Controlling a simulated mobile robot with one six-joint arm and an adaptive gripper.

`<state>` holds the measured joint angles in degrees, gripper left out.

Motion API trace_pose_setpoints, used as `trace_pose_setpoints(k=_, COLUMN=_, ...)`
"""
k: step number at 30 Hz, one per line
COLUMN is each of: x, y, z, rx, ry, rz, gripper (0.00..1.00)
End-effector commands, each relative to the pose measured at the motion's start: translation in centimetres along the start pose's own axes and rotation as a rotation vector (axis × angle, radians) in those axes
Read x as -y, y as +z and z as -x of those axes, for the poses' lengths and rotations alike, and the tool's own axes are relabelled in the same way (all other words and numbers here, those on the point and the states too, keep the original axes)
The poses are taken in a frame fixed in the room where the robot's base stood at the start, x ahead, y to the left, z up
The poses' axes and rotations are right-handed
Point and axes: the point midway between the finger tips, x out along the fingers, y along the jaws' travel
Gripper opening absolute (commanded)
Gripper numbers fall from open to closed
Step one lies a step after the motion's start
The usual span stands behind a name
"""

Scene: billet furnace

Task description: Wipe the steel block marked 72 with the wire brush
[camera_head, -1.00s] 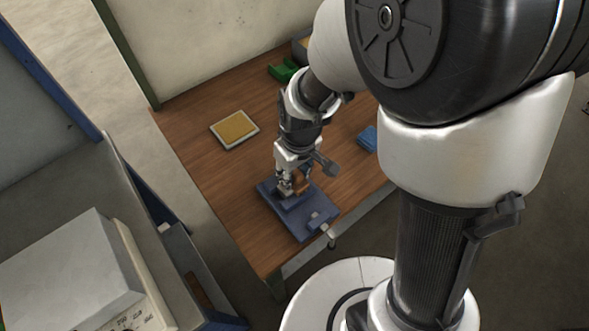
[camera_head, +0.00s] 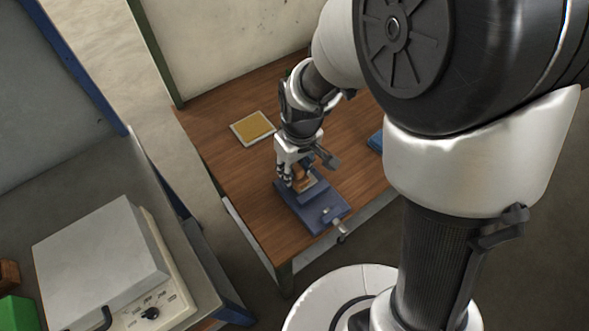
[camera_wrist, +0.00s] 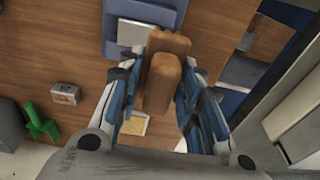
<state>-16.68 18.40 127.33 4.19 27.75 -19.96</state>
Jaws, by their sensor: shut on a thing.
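My gripper (camera_wrist: 160,95) is shut on the wire brush (camera_wrist: 160,85), whose brown wooden body shows between the fingers in the wrist view. Its bristles are hidden. In the head view my gripper (camera_head: 298,180) is low over a blue vise (camera_head: 324,212) on the wooden table. In the wrist view a pale grey steel block (camera_wrist: 134,33) sits at the vise (camera_wrist: 115,42), just beside the brush. I cannot read any number on it, nor tell whether the brush touches it. Another small grey block (camera_wrist: 66,93) with a dark marking lies on the table.
A yellow pad (camera_head: 253,127) in a pale tray lies behind the vise. A blue object (camera_head: 376,142) is to the right, partly behind my arm. A green object (camera_wrist: 40,122) lies near the small grey block. A grey-lidded furnace box (camera_head: 100,255) stands on the left bench.

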Motion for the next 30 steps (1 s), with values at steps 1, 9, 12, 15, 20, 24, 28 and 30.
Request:
trace_pose_setpoints(k=1, x=-0.1, y=-0.2, z=0.8, rx=-0.001, ry=0.001, rz=-0.001, gripper=0.11)
trace_pose_setpoints(k=9, x=-0.3, y=-1.0, z=2.9, rx=-0.001, ry=0.001, rz=-0.003, gripper=0.11)
trace_pose_setpoints(k=12, x=-0.3, y=-1.1, z=3.1, rx=0.000, ry=0.001, rz=-0.004, gripper=0.11)
trace_pose_setpoints(k=15, x=-0.3, y=-1.1, z=3.1, rx=0.000, ry=0.001, rz=-0.004, gripper=0.11)
trace_pose_setpoints(k=20, x=-0.3, y=-1.1, z=3.0, rx=-0.001, ry=0.001, rz=-0.004, gripper=0.11)
trace_pose_setpoints(k=24, x=-0.3, y=-1.1, z=3.0, rx=-0.001, ry=0.001, rz=-0.003, gripper=0.11)
trace_pose_setpoints(k=28, x=-0.3, y=-1.1, z=3.1, rx=-0.001, ry=0.001, rz=-0.003, gripper=0.11)
trace_pose_setpoints(k=30, x=-0.3, y=-1.0, z=3.2, rx=-0.002, ry=0.001, rz=-0.003, gripper=0.11)
